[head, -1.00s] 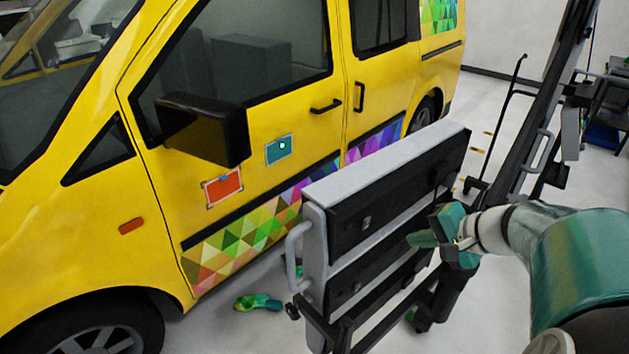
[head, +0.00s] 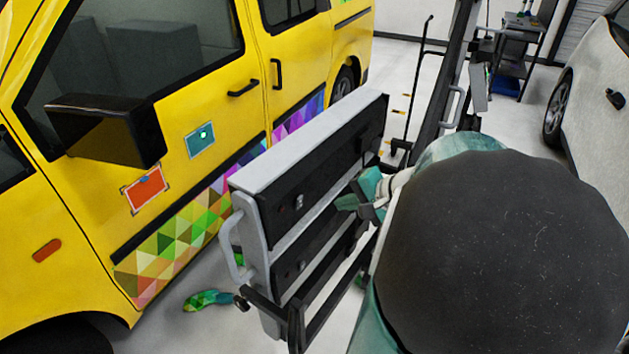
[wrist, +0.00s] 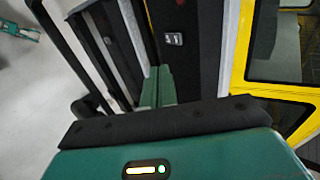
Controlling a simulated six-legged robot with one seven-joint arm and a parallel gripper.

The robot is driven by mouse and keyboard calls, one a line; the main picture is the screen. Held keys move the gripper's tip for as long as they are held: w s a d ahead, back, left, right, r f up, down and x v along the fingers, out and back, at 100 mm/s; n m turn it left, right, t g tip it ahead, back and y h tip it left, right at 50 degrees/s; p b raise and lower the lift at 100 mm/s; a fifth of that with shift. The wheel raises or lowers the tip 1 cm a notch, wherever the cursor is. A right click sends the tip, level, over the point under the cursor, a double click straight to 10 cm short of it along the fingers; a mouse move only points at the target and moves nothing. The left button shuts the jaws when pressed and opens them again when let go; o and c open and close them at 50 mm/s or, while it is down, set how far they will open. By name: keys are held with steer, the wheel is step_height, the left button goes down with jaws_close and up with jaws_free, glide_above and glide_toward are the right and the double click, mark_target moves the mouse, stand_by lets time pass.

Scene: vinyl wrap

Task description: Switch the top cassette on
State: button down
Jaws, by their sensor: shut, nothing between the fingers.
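The top cassette (head: 275,213) is a light grey box with a black front panel, mounted on a dark rack beside the yellow van. A small rocker switch (head: 299,203) sits on its panel; it also shows in the wrist view (wrist: 174,39). I cannot tell its position. My gripper (head: 340,201) has teal fingers, shut and empty, in front of the panel to the right of the switch. In the wrist view the closed fingers (wrist: 157,84) point towards the panel, below and left of the switch, and appear apart from it.
A second cassette (head: 290,276) with its own switch sits below. A grey handle (head: 231,242) sticks out at the rack's left end. The yellow van (head: 190,190) stands close behind. A patterned piece (head: 208,300) lies on the floor. A white car (head: 595,110) stands at right.

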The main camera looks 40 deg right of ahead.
mark_target(300, 195)
steer(key=w+f, duration=0.1)
steer(key=w, duration=0.1)
steer(key=w+a+f, duration=0.1)
steer(key=w, duration=0.2)
steer(key=w+f, duration=0.1)
steer(key=w, duration=0.1)
steer(key=shift+w+a+f, duration=0.1)
steer(key=shift+w+a, duration=0.2)
steer(key=shift+a, duration=0.05)
steer(key=shift+w, duration=0.45)
steer(key=shift+w+a, duration=0.1)
steer(key=shift+w+a+r, duration=0.1)
steer(key=shift+w+r, duration=0.3)
steer(key=shift+w, duration=0.25)
steer(key=shift+s, duration=0.1)
steer(key=shift+r, duration=0.8)
